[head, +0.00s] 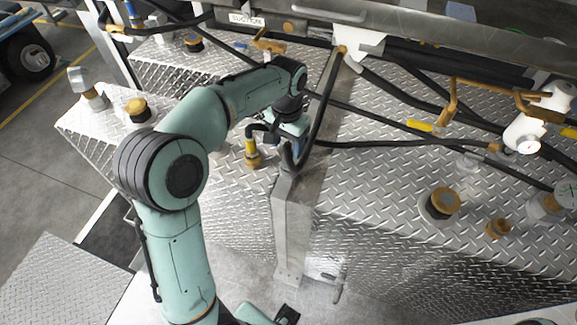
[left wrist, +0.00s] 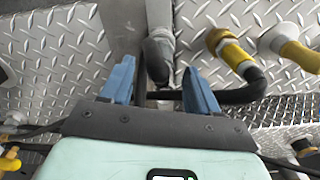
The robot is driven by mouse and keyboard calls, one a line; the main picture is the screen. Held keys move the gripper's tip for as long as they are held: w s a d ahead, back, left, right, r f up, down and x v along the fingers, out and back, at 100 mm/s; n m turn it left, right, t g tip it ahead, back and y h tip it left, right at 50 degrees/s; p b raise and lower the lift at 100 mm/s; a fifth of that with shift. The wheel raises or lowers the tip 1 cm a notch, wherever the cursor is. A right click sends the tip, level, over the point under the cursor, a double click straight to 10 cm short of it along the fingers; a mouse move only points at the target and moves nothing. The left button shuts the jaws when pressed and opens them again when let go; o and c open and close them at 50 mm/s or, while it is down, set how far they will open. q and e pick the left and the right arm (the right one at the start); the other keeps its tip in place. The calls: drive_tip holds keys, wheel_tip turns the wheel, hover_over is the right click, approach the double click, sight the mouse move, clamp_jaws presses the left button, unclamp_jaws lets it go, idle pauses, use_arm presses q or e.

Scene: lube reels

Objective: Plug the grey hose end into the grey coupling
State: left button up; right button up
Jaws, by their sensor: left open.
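My left gripper (head: 290,150) is over the top end of the grey upright beam (head: 290,235) between the tread-plate tanks. In the left wrist view its two blue fingers (left wrist: 160,88) are apart. A dark grey cylindrical piece (left wrist: 158,50), which looks like the grey hose end, lies between and just beyond them, with no clear grip on it. A black hose (head: 322,105) curves down to the gripper in the head view. I cannot pick out the grey coupling with certainty. The gripper hides part of the beam top. My right gripper is not clearly seen.
A yellow fitting on a brass base (head: 252,158) stands close left of the gripper; yellow fittings (left wrist: 228,50) also show in the wrist view. Brass caps (head: 441,203) stand on the right tank. Black hoses and a metal rail cross the back.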

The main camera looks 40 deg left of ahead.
sight(288, 151)
use_arm(q)
drive_tip(key=f, duration=0.7)
drive_tip(key=shift+w+a+f, duration=0.2)
drive_tip(key=shift+w, duration=0.2)
clamp_jaws()
